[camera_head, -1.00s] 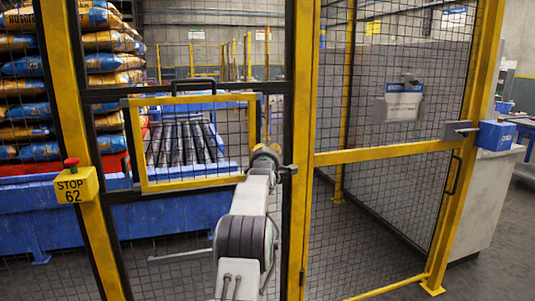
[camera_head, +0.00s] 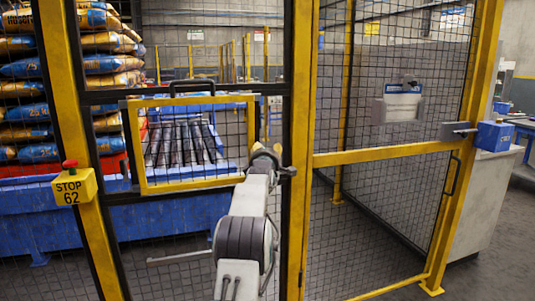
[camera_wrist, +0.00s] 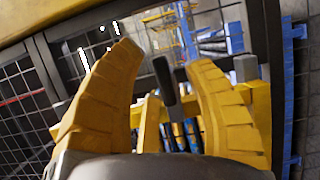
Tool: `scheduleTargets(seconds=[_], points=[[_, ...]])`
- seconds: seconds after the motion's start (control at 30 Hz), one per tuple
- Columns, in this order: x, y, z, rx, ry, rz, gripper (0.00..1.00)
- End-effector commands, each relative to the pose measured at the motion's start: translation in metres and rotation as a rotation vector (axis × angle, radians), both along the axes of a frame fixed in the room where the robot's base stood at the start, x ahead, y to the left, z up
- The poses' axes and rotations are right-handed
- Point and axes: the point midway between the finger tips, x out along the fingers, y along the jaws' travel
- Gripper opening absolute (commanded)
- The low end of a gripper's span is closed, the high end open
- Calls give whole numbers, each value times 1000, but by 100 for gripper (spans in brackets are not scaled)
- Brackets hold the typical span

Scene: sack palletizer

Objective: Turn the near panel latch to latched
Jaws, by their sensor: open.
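The near panel is a yellow-framed mesh panel (camera_head: 190,183) in the dark fence frame, seen in the head view. My gripper (camera_head: 265,152) is at its right edge, beside the dark upright post. In the wrist view my gripper (camera_wrist: 165,75) is open, with two yellow ribbed fingers spread apart. A dark bar, which looks like the latch handle (camera_wrist: 164,80), shows between the fingers; I cannot tell whether it touches either one. In the head view my gripper and arm hide the latch area, so the latch's exact angle is unclear.
A yellow stop button box (camera_head: 75,187) is on the left post. To the right is a mesh gate (camera_head: 385,200) with a blue lock box (camera_head: 495,136). Behind the fence are a roller conveyor (camera_head: 185,143) and stacked sacks (camera_head: 100,65).

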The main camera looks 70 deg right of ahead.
Motion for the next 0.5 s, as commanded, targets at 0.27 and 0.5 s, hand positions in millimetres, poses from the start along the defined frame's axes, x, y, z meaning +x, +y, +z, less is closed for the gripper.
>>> scheduleTargets(seconds=[0.27, 0.5], points=[[-2, 7, 1, 0, 0, 0, 46], [-7, 27, 1, 0, 0, 0, 46]])
